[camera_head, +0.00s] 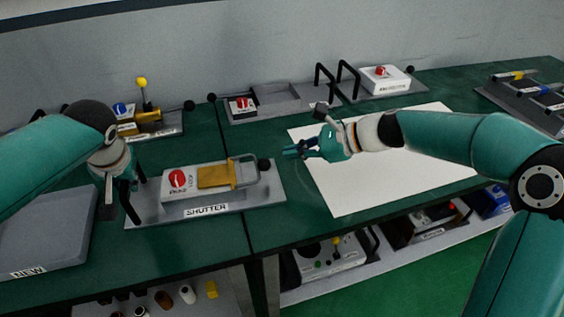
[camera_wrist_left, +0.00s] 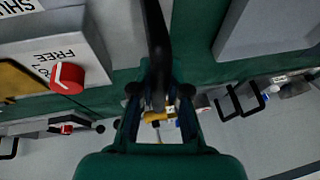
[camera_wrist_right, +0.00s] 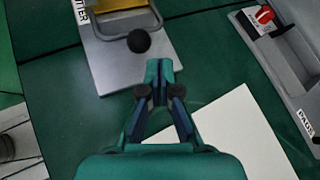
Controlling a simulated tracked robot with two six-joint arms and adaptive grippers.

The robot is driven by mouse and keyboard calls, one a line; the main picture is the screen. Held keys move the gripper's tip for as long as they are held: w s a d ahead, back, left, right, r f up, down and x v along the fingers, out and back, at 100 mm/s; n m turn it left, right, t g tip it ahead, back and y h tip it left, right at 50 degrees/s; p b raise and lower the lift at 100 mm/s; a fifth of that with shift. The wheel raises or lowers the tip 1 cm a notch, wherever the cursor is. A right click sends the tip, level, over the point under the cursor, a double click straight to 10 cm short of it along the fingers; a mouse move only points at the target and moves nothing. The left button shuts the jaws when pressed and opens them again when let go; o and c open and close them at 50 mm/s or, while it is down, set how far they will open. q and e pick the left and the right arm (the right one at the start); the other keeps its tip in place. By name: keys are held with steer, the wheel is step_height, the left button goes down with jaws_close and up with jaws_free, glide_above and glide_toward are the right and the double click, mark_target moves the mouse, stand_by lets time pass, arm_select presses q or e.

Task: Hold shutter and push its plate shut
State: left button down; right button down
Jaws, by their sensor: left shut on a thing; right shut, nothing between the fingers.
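The shutter is a grey base (camera_head: 262,193) labelled SHUTTER, carrying a white box with a red knob (camera_head: 178,179). A brass plate (camera_head: 214,176) lies on top, with a grey loop frame at its right ending in a black ball (camera_head: 264,164). In the left wrist view the red knob (camera_wrist_left: 67,78) sits beside the word FREE. My left gripper (camera_head: 122,196) is shut on the black handle (camera_wrist_left: 157,40) at the base's left end. My right gripper (camera_head: 290,152) is shut and empty, right of the black ball; in the right wrist view the ball (camera_wrist_right: 139,41) is just beyond its fingertips (camera_wrist_right: 158,75).
A white sheet (camera_head: 375,180) lies right of the shutter, under my right arm. A grey NEW tray (camera_head: 45,235) is at the left. Behind stand a unit with a yellow ball lever (camera_head: 141,83) and a grey tray with a red knob (camera_head: 241,104). Green table shows between them.

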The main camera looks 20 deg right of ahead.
arm_select(q)
steer(key=shift+f, duration=0.15)
steer(key=c, duration=1.1)
jaws_free()
arm_select(e)
steer(key=v, duration=1.2)
